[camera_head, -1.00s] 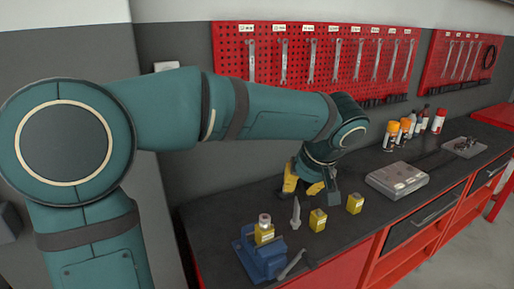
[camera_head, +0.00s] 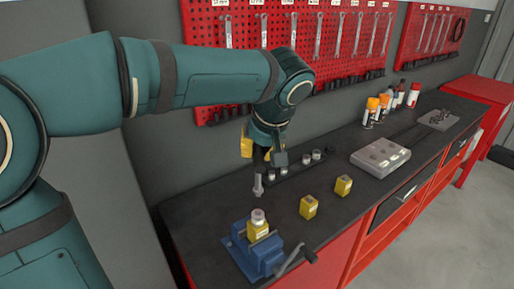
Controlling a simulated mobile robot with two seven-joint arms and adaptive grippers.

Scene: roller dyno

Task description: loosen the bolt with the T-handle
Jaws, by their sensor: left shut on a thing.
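The bolt (camera_head: 258,215) has a silver head and stands upright on a yellow block (camera_head: 258,230) in a blue vise (camera_head: 250,254) at the front left of the bench. In the picture the socket end is just above the bolt head, with a small gap between them. My right gripper is not in view.
Two more yellow blocks (camera_head: 308,207) (camera_head: 343,186) stand on the dark bench right of the vise. A row of sockets (camera_head: 300,166) lies behind. A grey case (camera_head: 380,156) and several bottles (camera_head: 385,105) are farther right. Red pegboards (camera_head: 300,62) with wrenches hang behind.

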